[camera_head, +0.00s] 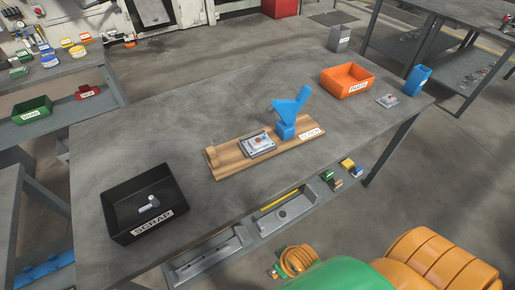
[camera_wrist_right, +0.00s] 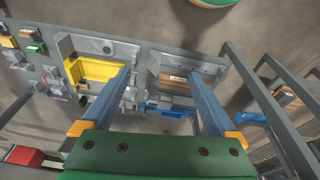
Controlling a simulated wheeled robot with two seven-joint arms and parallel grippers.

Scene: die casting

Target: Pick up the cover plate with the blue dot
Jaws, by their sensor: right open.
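A grey cover plate (camera_head: 259,145) with an orange-brown dot lies on the wooden board (camera_head: 230,167) in the middle of the table, beside the blue clamp (camera_head: 288,115). A second grey plate (camera_head: 387,101) lies on the table at the right, between the orange bin and a blue box; its dot looks reddish, too small to be sure. I can make out no blue dot on either. My right gripper (camera_wrist_right: 158,72) is open in the right wrist view, its blue fingers wide apart with nothing between them. In the head view only my orange and green right arm shows, bottom right. My left gripper is out of view.
A black scrap bin (camera_head: 118,224) holding a grey part stands at the table's left. The orange bin (camera_head: 346,80) and blue box (camera_head: 417,79) stand at the right. Grey trays (camera_head: 207,258) lie along the near side. The table's far left is clear.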

